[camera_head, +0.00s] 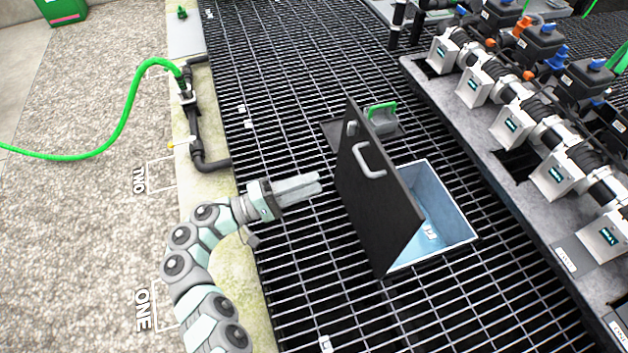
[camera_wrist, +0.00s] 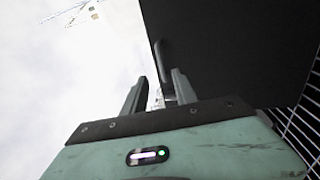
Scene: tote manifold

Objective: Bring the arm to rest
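My arm (camera_head: 193,262) reaches in from the lower left of the head view, over the pale concrete edge. My gripper (camera_head: 316,182) is over the grating, pointing right toward the black hatch lid (camera_head: 376,205). The lid stands up beside the open blue-lined tote (camera_head: 455,212), with its grey handle (camera_head: 369,160) facing my side. In the wrist view my gripper's two fingers (camera_wrist: 160,84) are apart with nothing held between them. The black lid (camera_wrist: 235,50) fills the upper right there, and its handle (camera_wrist: 165,62) shows just beyond the fingers. No contact with the lid is visible.
A row of manifold valves (camera_head: 515,125) on a grey base stands at right. A green-handled fitting (camera_head: 381,117) sits behind the lid. A green hose (camera_head: 130,100) and dark pipe (camera_head: 195,140) run along the left edge. Bare grating (camera_head: 265,90) lies beyond my gripper.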

